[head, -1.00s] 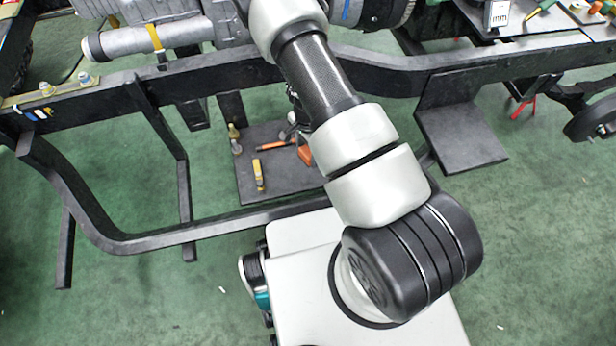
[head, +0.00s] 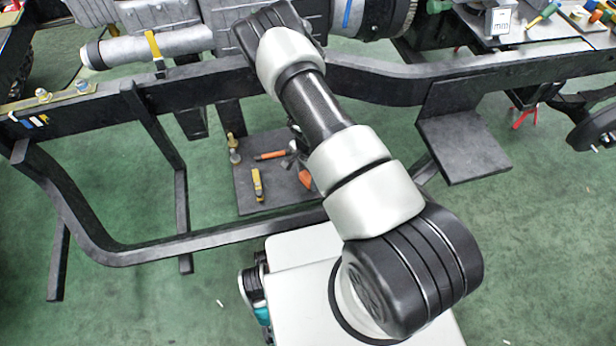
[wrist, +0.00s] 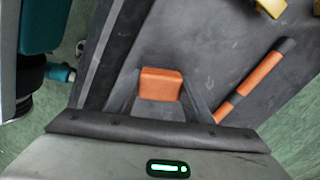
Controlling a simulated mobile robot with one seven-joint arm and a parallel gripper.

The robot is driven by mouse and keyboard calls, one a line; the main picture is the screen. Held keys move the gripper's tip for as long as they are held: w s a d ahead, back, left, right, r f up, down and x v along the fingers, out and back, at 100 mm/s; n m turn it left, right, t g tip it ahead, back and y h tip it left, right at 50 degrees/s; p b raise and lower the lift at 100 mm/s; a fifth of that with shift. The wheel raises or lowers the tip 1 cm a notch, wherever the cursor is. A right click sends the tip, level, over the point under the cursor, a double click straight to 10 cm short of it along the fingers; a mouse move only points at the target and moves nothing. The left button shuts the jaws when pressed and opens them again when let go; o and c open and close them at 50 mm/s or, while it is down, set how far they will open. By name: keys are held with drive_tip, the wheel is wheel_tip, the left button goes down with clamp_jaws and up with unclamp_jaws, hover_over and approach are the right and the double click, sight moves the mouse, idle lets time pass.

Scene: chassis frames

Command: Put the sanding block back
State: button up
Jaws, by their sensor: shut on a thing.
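The sanding block (wrist: 160,84) is an orange block between my fingers in the wrist view. My gripper (wrist: 160,97) is shut on it. Beneath them is a dark grey board (wrist: 220,50); I cannot tell whether the block touches it. In the head view, an orange piece (head: 305,179) that looks like the block shows just left of my arm, over the board (head: 245,203). My arm hides most of the gripper there.
An orange-handled tool (wrist: 250,82) lies on the board to the right of my gripper. A yellow item (head: 257,184) and small brass-coloured pieces (head: 233,146) are also on it. The black chassis frame (head: 200,241) has rails around the board. A dark plate (head: 463,150) is at right.

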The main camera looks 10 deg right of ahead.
drive_tip(key=o, duration=1)
drive_tip(key=shift+f, duration=0.1)
wheel_tip(320, 180, up, 12)
drive_tip(key=p, duration=0.4)
wheel_tip(320, 180, up, 16)
drive_tip(key=n+t+y, duration=0.1)
drive_tip(key=n+y, duration=0.1)
drive_tip(key=n, duration=0.1)
hover_over(308, 176)
drive_tip(key=w+a, duration=0.4)
drive_tip(key=a, duration=0.1)
drive_tip(key=s+a+r+n+t+y, duration=0.1)
drive_tip(key=s+r+n+t, duration=0.2)
drive_tip(key=r, duration=1.4)
drive_tip(key=s+d+r+n+h, duration=0.1)
drive_tip(key=s+d+r+n, duration=0.2)
drive_tip(key=s+r, duration=0.5)
drive_tip(key=s+d+r+n+t+h, duration=0.1)
drive_tip(key=s+d+r+n+h, duration=0.1)
drive_tip(key=s+r, duration=0.7)
drive_tip(key=s+d+n, duration=0.1)
drive_tip(key=s+n, duration=0.1)
drive_tip(key=shift+s+n+t, duration=0.25)
drive_tip(key=shift+n+t, duration=0.05)
